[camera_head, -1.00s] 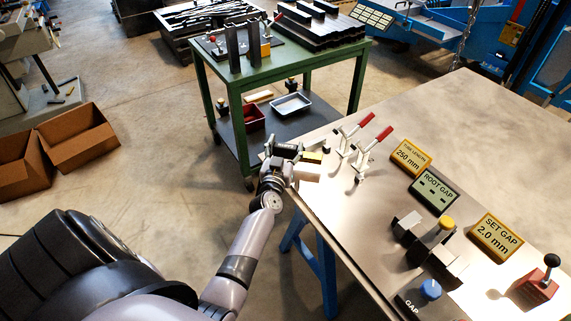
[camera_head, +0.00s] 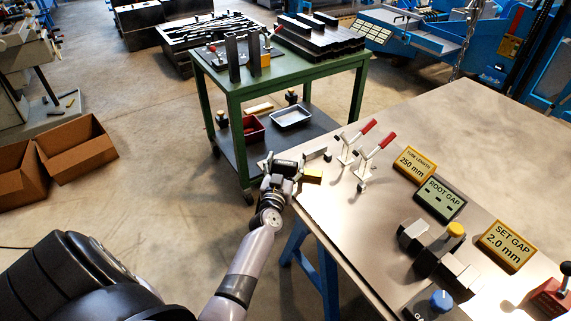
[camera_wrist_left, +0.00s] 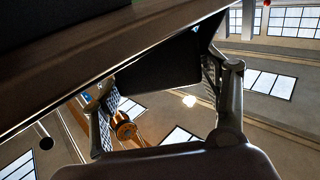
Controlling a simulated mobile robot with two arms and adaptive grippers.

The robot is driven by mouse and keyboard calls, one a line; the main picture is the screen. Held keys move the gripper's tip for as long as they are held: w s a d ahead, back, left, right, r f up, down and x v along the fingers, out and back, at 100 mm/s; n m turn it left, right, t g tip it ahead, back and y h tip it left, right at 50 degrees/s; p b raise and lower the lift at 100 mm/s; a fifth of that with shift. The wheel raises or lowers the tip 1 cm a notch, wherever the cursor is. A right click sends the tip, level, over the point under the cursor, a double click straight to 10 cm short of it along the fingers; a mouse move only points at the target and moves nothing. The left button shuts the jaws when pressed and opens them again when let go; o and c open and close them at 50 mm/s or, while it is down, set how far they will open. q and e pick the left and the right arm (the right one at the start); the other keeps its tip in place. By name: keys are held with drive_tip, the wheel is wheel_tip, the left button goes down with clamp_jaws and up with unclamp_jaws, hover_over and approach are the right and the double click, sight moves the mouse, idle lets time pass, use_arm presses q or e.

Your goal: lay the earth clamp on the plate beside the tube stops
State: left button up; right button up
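My left gripper (camera_head: 300,166) is at the near left corner of the steel plate (camera_head: 350,208), low beside its edge. In the left wrist view its fingers (camera_wrist_left: 160,95) are wide apart, with a dark block, seemingly the earth clamp (camera_wrist_left: 160,72), filling the space between the pads. A copper-coloured round part (camera_wrist_left: 123,128) shows by the left finger. Dark angled blocks, possibly the tube stops (camera_head: 412,236), stand further right on the plate. The gripper hides most of what it holds in the head view. My right gripper is not in view.
Two red-handled toggle clamps (camera_head: 346,158) stand just right of the gripper. Signs such as the root gap sign (camera_head: 439,198) and a blue knob (camera_head: 441,301) lie further along. A green cart (camera_head: 235,100) stands behind. The far tabletop (camera_head: 480,130) is clear.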

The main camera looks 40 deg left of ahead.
use_arm(q)
drive_tip(key=shift+o, duration=1.2)
drive_tip(key=shift+r, duration=0.2)
drive_tip(key=v, duration=1.2)
drive_tip(key=shift+f, duration=0.1)
